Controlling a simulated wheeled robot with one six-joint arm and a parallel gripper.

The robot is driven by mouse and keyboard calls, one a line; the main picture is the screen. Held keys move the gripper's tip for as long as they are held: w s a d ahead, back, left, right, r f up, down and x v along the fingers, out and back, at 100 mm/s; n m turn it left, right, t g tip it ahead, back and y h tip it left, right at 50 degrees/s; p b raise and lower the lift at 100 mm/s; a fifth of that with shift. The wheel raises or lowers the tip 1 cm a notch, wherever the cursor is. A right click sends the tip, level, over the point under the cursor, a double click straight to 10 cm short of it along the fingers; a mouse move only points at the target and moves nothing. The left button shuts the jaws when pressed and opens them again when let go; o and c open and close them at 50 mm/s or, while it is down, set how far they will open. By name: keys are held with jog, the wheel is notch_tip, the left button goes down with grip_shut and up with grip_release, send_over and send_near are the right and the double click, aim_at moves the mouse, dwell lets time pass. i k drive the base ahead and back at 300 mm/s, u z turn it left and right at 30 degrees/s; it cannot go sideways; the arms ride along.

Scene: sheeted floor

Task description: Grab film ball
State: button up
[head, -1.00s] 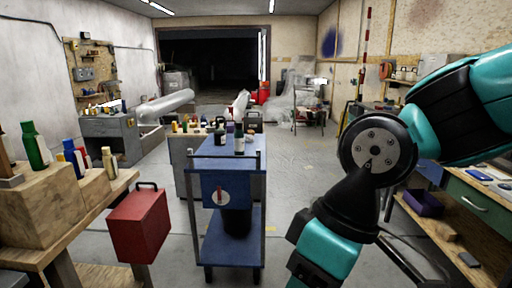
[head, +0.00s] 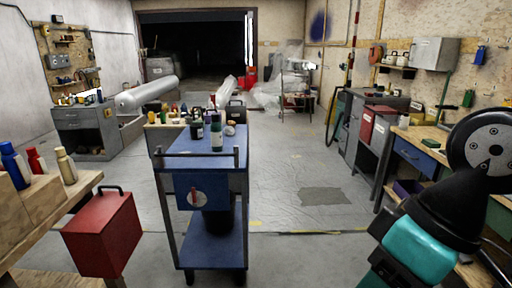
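A small whitish, crumpled-looking ball (head: 230,130), which looks like the film ball, is on or just behind the top of the blue cart (head: 184,161). It sits right of two dark bottles (head: 216,134). It is small in view, and I cannot tell exactly what it rests on. My arm shows at the right edge in teal and black, well to the right of the cart. My gripper is outside the picture, so its fingers and anything in them are hidden.
A red box (head: 103,232) hangs by the left wooden bench (head: 84,187). Clear plastic sheeting (head: 282,88) is heaped at the back. A workbench (head: 416,152) and grey cabinets (head: 369,140) line the right. Open floor (head: 300,185) lies between the cart and the right side.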

aim_at(229, 130)
jog(key=z, duration=0.65)
jog(key=i, duration=2.9)
jog(key=u, duration=1.55)
jog(key=i, duration=0.9)
jog(key=u, duration=0.95)
